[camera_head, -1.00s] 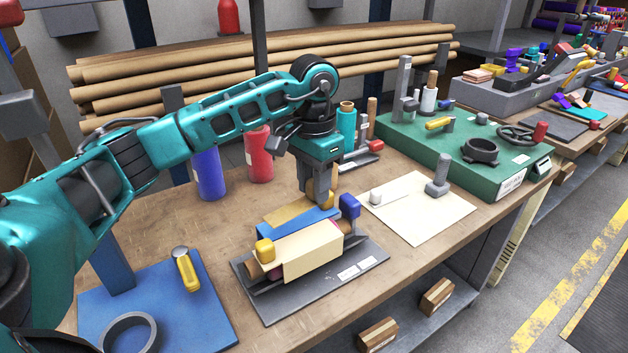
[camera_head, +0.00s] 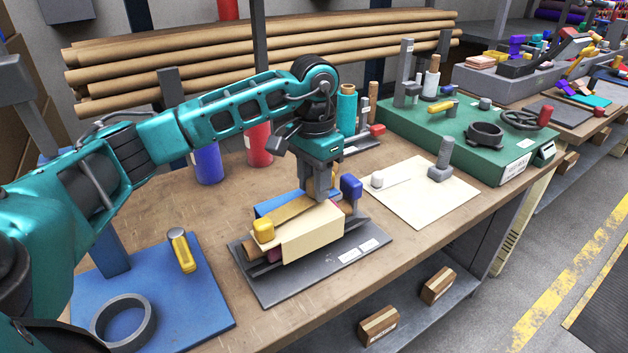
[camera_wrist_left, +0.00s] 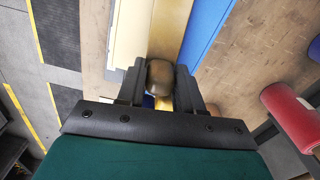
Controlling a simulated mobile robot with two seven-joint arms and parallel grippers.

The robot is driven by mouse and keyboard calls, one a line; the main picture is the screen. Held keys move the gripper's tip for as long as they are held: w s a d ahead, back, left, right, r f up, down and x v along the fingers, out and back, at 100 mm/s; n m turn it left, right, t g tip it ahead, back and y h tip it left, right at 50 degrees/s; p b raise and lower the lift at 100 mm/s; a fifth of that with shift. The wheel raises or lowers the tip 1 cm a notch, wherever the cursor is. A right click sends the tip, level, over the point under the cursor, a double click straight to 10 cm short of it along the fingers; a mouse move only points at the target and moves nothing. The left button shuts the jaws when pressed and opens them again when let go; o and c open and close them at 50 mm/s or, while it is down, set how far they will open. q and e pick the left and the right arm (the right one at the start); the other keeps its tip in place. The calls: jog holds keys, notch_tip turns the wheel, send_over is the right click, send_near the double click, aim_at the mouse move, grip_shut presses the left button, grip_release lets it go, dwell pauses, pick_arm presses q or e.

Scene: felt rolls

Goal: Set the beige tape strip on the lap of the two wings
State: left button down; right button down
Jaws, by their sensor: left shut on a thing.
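My left gripper (camera_head: 322,196) is shut on the right end of the tan-beige tape strip (camera_head: 288,215). In the left wrist view, a brown end block (camera_wrist_left: 160,76) sits between the fingers and the strip (camera_wrist_left: 170,28) runs away from it. The cream wing (camera_head: 312,235) drapes over the front of the roll. The blue wing (camera_head: 270,204) is behind it, partly hidden by the strip. The strip lies lengthwise along the border between the cream wing (camera_wrist_left: 130,35) and the blue wing (camera_wrist_left: 205,30). I cannot tell whether it touches them. My right gripper is out of view.
The roll sits on a grey base (camera_head: 285,288), with a yellow block (camera_head: 263,230) at its left and a blue block (camera_head: 351,188) at its right. A cream sheet (camera_head: 430,205) lies to the right. Blue and red rolls (camera_head: 208,165) stand behind.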

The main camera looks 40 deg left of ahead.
pick_arm(q)
jog(key=shift+f+b, duration=0.3)
jog(key=shift+f, duration=0.1)
jog(key=c, duration=0.7)
grip_release()
jog(key=shift+o, duration=0.2)
notch_tip(320, 180, up, 13)
jog(key=p, duration=0.1)
